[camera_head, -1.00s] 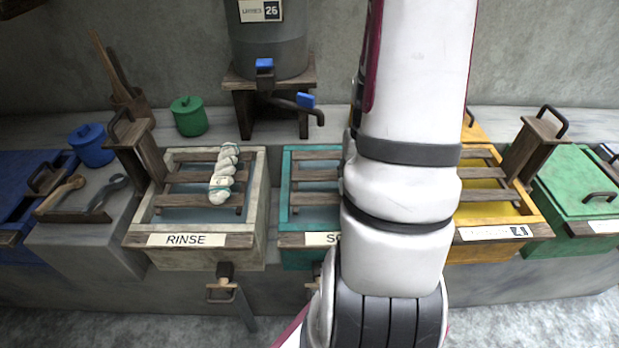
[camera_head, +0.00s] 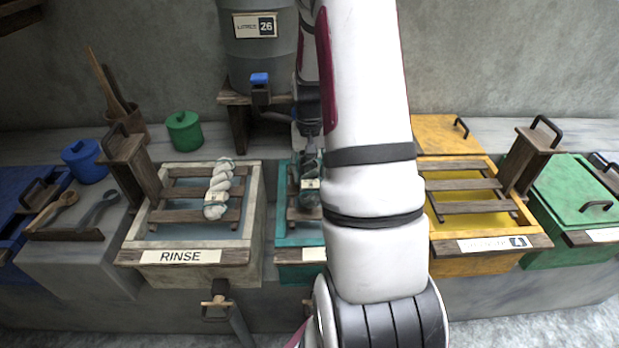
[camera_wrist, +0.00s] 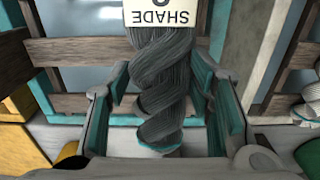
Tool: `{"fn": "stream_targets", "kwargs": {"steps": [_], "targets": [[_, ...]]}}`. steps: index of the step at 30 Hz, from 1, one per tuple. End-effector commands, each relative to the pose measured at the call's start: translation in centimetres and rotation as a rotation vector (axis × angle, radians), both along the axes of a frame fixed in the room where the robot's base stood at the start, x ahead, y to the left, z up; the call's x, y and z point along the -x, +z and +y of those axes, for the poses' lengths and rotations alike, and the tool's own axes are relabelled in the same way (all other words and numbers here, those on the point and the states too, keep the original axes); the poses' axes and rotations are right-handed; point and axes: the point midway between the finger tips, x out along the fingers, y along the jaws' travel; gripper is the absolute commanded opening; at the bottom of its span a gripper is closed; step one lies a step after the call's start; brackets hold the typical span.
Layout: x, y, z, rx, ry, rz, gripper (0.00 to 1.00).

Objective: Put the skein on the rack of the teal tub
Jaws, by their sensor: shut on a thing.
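A dark grey twisted skein (camera_head: 309,190) with a pale tag is at the rack (camera_head: 293,212) of the teal tub (camera_head: 290,255), partly hidden behind my arm. In the wrist view the skein (camera_wrist: 165,95) hangs between the teal-padded fingers of my gripper (camera_wrist: 162,82), with its "SHADE" tag at the top. My gripper (camera_head: 308,150) is shut on it. Wooden slats of the rack (camera_wrist: 68,51) show behind and beside the skein. I cannot tell whether the skein touches the slats. My arm hides the right part of the teal tub.
A whitish skein (camera_head: 219,188) lies on the rack of the RINSE tub (camera_head: 254,215) to the left. A yellow tub (camera_head: 505,255) stands to the right. A grey barrel (camera_head: 262,55) with a blue-handled tap (camera_head: 259,80) stands on a wooden stand behind the tubs.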

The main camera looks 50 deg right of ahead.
Motion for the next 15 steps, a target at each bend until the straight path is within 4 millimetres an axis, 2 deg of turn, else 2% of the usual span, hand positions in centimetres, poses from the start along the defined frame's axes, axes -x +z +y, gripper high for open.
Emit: {"fn": "stream_targets", "kwargs": {"steps": [7,15], "targets": [[0.1,-3.1,0.0,-0.002,-0.001,0.002,0.10],[0.1,-3.3,0.0,0.000,0.000,0.000,0.10]]}}
